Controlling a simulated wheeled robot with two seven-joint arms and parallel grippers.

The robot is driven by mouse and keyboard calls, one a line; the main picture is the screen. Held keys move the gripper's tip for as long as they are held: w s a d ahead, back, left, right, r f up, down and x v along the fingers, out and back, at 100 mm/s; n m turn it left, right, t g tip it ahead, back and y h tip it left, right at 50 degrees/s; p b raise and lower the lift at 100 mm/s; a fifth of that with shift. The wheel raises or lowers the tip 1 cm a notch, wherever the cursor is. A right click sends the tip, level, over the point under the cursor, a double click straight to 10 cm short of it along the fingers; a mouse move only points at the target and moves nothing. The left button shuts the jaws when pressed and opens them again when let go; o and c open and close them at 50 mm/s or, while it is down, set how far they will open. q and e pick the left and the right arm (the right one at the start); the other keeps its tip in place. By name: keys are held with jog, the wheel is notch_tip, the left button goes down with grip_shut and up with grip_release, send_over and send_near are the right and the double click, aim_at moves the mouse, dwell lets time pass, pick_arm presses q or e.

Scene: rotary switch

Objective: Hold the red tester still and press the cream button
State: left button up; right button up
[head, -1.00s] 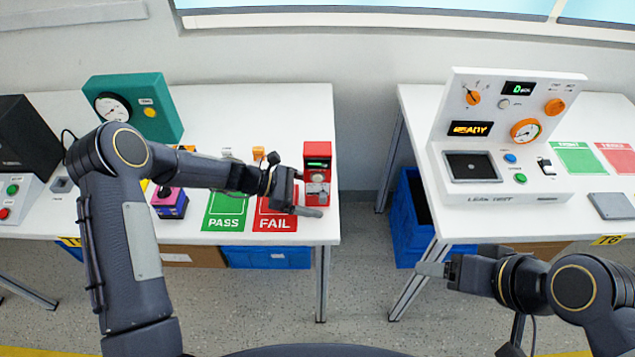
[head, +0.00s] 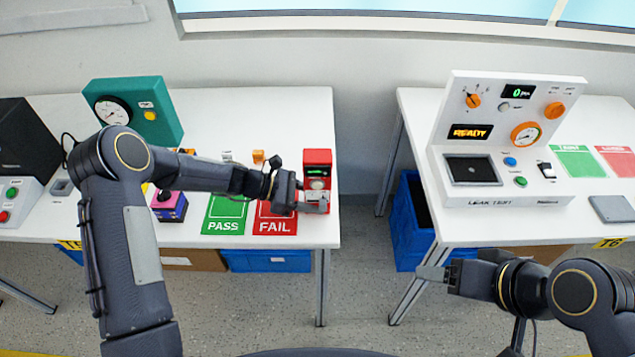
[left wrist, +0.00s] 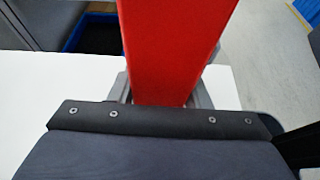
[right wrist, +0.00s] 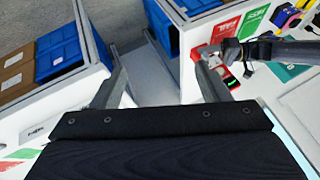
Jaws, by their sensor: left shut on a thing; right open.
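The red tester (head: 317,158) stands upright near the right end of the left table, beside the red FAIL mat. Its dark display with green text is on the front. The cream button (head: 317,184) shows just above the fingers in the head view. My left gripper (head: 314,203) is shut around the tester's lower body. In the left wrist view the red tester (left wrist: 170,45) rises between the fingers, and its front is not seen. My right gripper (head: 436,272) is open and empty, low in front of the right table. The tester (right wrist: 232,82) also shows in the right wrist view.
The green PASS mat (head: 225,214) and the purple box (head: 170,205) lie to the left of the tester. A white leak-test console (head: 505,190) stands on the right table.

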grip_shut()
dwell(0.3)
dwell(1.3)
